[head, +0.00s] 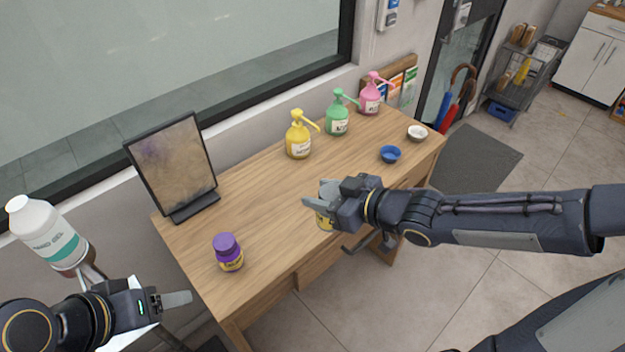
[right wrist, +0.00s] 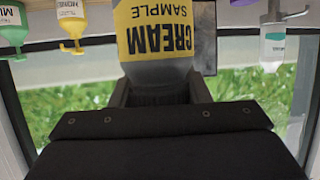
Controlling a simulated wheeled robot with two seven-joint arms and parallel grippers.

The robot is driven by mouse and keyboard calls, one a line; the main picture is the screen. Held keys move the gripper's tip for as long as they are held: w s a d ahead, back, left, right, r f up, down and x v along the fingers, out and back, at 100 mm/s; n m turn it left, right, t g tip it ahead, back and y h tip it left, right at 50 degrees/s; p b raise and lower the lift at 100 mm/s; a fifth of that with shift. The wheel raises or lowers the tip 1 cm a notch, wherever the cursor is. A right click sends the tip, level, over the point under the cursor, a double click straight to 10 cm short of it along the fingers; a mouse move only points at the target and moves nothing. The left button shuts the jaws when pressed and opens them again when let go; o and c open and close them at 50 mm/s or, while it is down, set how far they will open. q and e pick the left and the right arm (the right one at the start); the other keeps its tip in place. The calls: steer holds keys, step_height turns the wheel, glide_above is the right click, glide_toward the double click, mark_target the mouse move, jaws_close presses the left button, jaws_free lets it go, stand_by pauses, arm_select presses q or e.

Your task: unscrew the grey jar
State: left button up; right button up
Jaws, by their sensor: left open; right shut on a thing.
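The grey jar (head: 325,222) has a yellow label and is over the front part of the wooden table. In the right wrist view the jar (right wrist: 158,40) appears upside down with the words "CREAM SAMPLE". My right gripper (head: 328,192) is shut on the jar at its dark lid end; the fingers hide much of it in the head view. I cannot tell whether the jar touches the table. My left gripper (head: 140,288) is open and empty at the lower left, off the table's left edge and away from the jar.
A purple jar (head: 229,252) stands at the table's near left, a framed picture (head: 175,165) behind it. Yellow (head: 298,140), green (head: 338,115) and pink (head: 371,98) pump bottles line the back. A hand gel bottle (head: 47,235) is near my left arm.

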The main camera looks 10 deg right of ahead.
steer(key=shift+s+d, duration=0.1)
steer(key=o, duration=0.5)
steer(key=c, duration=0.8)
steer(key=shift+c, duration=0.2)
